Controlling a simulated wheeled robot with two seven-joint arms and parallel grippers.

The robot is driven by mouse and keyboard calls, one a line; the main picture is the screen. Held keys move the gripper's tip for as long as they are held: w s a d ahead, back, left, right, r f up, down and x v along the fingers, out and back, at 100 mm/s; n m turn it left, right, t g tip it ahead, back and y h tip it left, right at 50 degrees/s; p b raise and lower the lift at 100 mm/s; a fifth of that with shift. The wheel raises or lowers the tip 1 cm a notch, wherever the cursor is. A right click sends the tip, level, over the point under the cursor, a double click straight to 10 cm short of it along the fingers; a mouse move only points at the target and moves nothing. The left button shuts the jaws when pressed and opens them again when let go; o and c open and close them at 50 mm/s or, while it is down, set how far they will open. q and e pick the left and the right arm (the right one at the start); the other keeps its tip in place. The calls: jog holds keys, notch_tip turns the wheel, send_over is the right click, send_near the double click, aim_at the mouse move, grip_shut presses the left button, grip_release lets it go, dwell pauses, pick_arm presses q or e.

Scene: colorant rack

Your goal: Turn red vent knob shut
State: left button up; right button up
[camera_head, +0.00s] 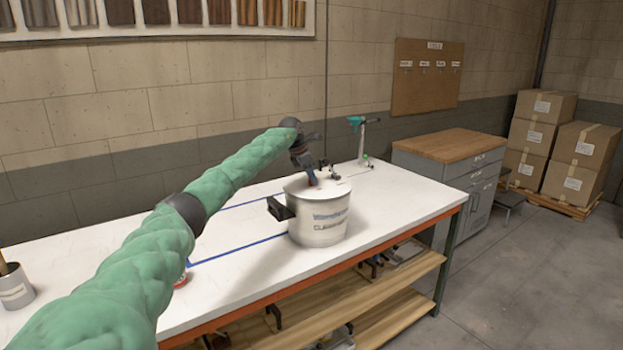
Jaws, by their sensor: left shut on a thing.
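A white pot (320,225) with printed lettering and a dark side handle (280,209) stands on the white workbench. My left arm reaches in from the left, and its gripper (311,177) points down at the pot's top. The gripper is shut on the red vent knob (313,182), of which only a small red bit shows; the fingers hide the rest. How far the knob is turned cannot be told. Dark fittings on the pot's top show just right of the gripper. My right gripper is not in view.
The white workbench (400,200) has blue lines and much bare surface. A stand with a teal tool (358,125) is behind the pot. A grey can (15,287) stands at the far left. A red item is partly hidden behind my arm. A grey cabinet is beyond the bench's right end.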

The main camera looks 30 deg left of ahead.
pick_arm(q)
jog(key=shift+w+m+g+h, duration=0.1)
jog(key=shift+m+g+h, duration=0.25)
jog(key=shift+m, duration=0.85)
jog(key=shift+m+g, duration=0.45)
jog(key=shift+m, duration=0.65)
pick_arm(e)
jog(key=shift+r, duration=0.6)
pick_arm(q)
jog(key=shift+a+m, duration=0.1)
jog(key=shift+m, duration=0.3)
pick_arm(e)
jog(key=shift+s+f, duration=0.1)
pick_arm(q)
jog(key=o, duration=1)
jog(key=shift+r, duration=0.1)
